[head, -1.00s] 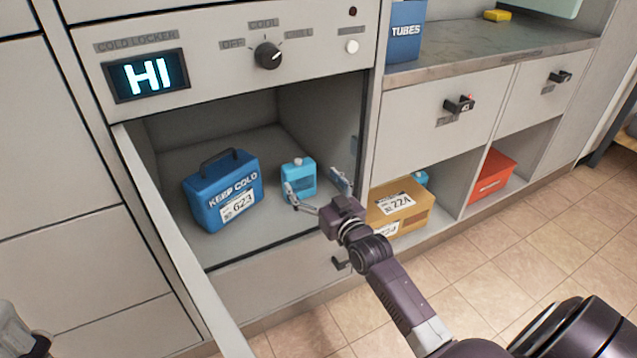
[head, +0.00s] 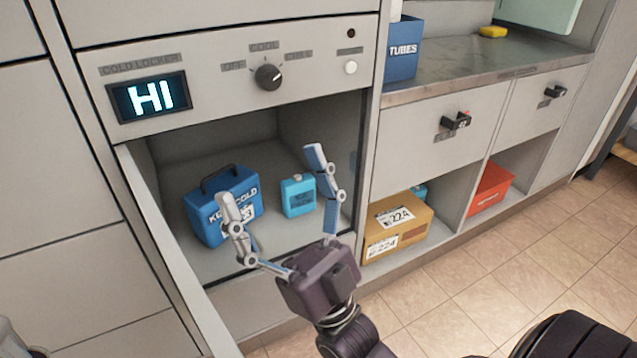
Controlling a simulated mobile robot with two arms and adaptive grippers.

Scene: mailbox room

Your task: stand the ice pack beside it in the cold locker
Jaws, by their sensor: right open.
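The light-blue ice pack (head: 298,196) stands upright on the floor of the open cold locker (head: 225,262), to the right of the blue "KEEP COLD" box (head: 195,218). A small gap separates the two. My right gripper (head: 272,172) is open and empty in front of the locker, nearer to me than the ice pack. One finger overlaps the box in the picture and hides part of its label. The other finger is to the right of the ice pack. My left gripper is not clearly in view.
The locker door (head: 185,290) hangs open at the left. The display (head: 150,97) reads "HI", with a dial (head: 268,77) beside it. To the right, a cardboard parcel (head: 400,226) and a red box (head: 490,190) fill low cubbies. A TUBES box (head: 402,55) stands on the counter.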

